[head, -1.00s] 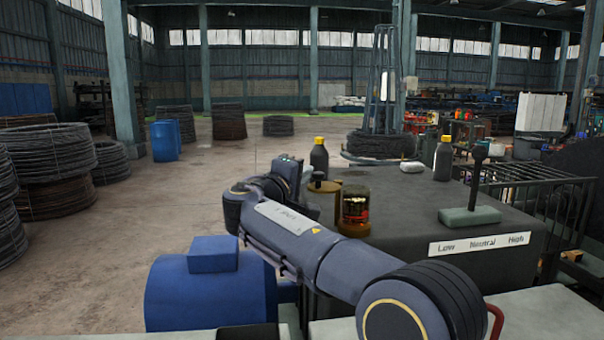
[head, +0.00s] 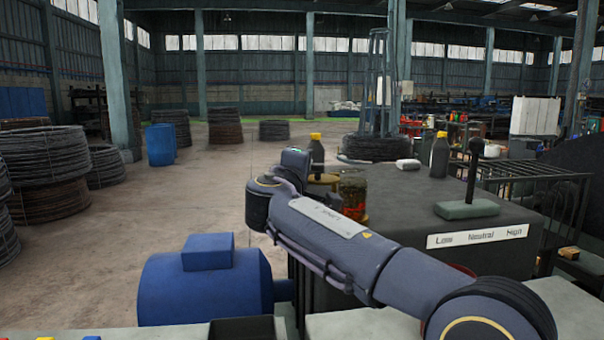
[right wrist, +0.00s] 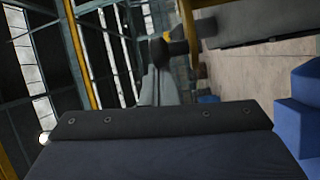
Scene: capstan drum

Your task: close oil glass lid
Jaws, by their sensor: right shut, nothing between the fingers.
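The oil glass (head: 353,196) is a clear jar with reddish contents near the left edge of the dark box top. A brass-coloured lid (head: 323,181) with a dark knob shows left of it, partly hidden by my right arm. In the right wrist view the lid (right wrist: 190,38) is a thin yellow disc seen edge-on, its dark knob toward my fingers. My right gripper (right wrist: 156,75) is shut and empty, its tips close to the knob; I cannot tell whether they touch. Its fingers are hidden in the head view. My left gripper is not in view.
Two dark bottles with yellow caps (head: 316,155) (head: 439,157) and a pale block (head: 408,164) stand on the box (head: 410,205). A lever (head: 472,180) with a Low/Neutral/High label is at right. A blue motor (head: 205,287) sits at lower left. Open floor lies left.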

